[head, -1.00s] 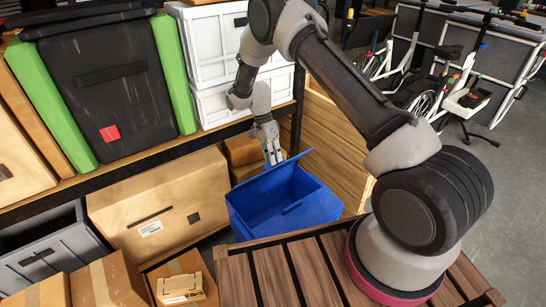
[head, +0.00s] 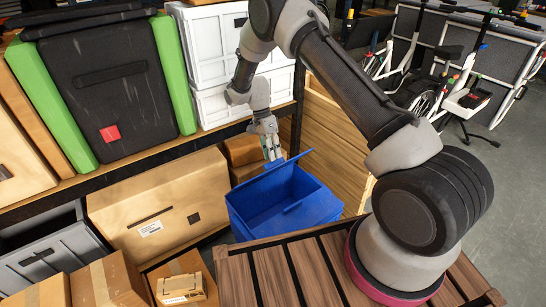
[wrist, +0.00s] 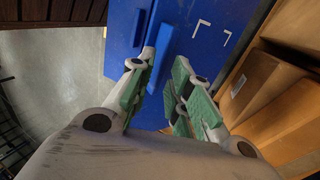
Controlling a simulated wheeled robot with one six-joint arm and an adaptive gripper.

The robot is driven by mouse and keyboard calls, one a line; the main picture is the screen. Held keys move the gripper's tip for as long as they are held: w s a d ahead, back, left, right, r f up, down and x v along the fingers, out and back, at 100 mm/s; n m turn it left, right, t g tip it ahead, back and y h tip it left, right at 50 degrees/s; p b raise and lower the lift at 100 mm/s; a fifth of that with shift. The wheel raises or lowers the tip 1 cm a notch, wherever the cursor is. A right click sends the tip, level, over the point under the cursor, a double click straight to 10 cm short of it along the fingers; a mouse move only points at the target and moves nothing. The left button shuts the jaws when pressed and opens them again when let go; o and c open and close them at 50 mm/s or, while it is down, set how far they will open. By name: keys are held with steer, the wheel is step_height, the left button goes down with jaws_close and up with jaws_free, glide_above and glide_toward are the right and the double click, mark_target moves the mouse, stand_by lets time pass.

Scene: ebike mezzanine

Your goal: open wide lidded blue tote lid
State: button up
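The blue tote (head: 322,212) stands behind the slatted wooden surface, with its inside partly visible from above. Its lid (head: 288,164) shows as a thin raised blue edge, tilted up on the far side. My gripper (head: 272,155) points down just behind this raised edge. In the wrist view my gripper (wrist: 165,72) has its green-padded fingers apart, with blue surface and a blue strip beyond and between them. No held object shows between the pads. I cannot tell whether a finger touches the lid. The tote's blue side with white corner marks (wrist: 215,32) fills the upper middle there.
White bins (head: 215,55) and a black-and-green case (head: 105,85) sit on the shelf behind. Cardboard boxes (head: 160,205) stand to the left, and a plywood crate (head: 335,140) stands close on the right. Bikes (head: 450,80) are farther right on open floor.

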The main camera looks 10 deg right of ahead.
steer(key=v, duration=1)
